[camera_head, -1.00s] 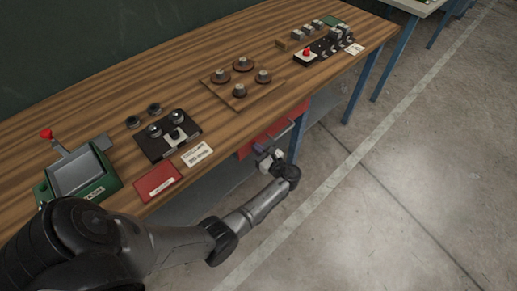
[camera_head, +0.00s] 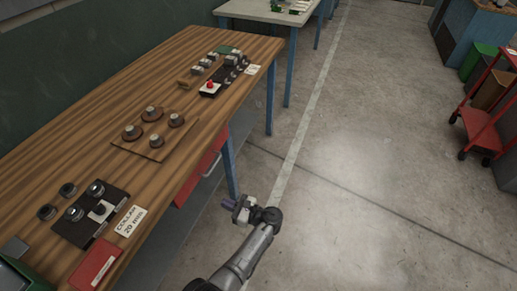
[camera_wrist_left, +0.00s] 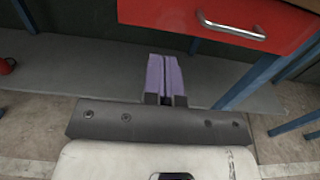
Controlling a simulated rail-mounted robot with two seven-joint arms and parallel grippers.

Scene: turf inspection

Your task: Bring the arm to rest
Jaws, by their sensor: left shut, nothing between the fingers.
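My left gripper (camera_head: 231,204) is at the end of my left arm, in front of the workbench (camera_head: 150,85) and below the level of its top, near a blue leg. In the left wrist view its two purple fingers (camera_wrist_left: 164,76) lie side by side, closed together with nothing between them. They point toward the grey lower shelf (camera_wrist_left: 85,70) and sit below the red drawer (camera_wrist_left: 225,18) with its metal handle. The gripper looks apart from the drawer. My right gripper is not in either view.
On the bench are a wooden board with round parts (camera_head: 153,138), a black fixture (camera_head: 92,212), a label card (camera_head: 130,221) and a red box (camera_head: 94,264). A red cart (camera_head: 482,125) stands far right. The concrete floor (camera_head: 370,190) right of the arm is clear.

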